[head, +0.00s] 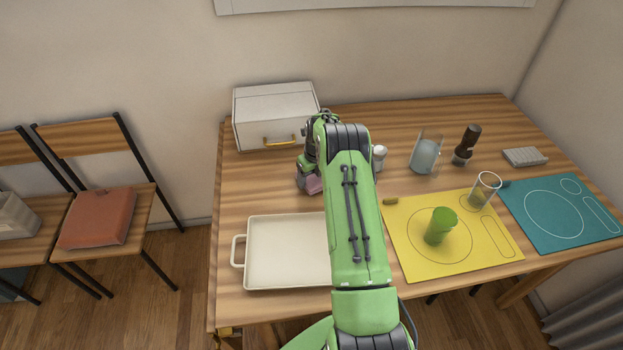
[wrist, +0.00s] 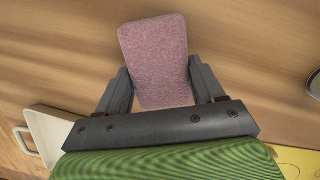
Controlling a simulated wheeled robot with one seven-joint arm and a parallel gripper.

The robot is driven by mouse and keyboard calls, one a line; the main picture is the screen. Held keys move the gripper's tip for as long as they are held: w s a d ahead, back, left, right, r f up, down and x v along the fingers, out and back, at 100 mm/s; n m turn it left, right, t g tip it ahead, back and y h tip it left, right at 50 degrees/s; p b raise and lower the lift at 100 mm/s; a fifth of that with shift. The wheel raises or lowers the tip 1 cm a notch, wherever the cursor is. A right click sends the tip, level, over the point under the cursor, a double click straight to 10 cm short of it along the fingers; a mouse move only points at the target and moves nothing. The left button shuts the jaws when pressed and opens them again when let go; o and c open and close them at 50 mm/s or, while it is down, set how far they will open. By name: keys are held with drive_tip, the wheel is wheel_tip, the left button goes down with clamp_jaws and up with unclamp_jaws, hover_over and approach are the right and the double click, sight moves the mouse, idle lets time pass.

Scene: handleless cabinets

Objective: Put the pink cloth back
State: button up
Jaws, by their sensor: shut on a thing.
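The pink cloth (wrist: 155,55) is a flat, rounded block of fabric between my gripper's fingers in the wrist view. My gripper (wrist: 160,85) is shut on it, with one dark finger on each side. In the head view a small part of the pink cloth (head: 314,186) shows below my gripper (head: 310,183), left of my green arm. The cloth is over the wooden table behind the cream tray. I cannot tell whether it touches the table.
A white box with a yellow handle (head: 276,118) stands behind my gripper. The cream tray (head: 285,278) lies in front. A yellow mat (head: 480,256) with a green cup (head: 440,226) and a glass (head: 485,189) is at right, beside a teal mat (head: 560,218). My arm hides the table's middle.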

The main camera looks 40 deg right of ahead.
drive_tip(key=shift+f, duration=0.25)
drive_tip(key=shift+f, duration=0.15)
drive_tip(key=o, duration=1.4)
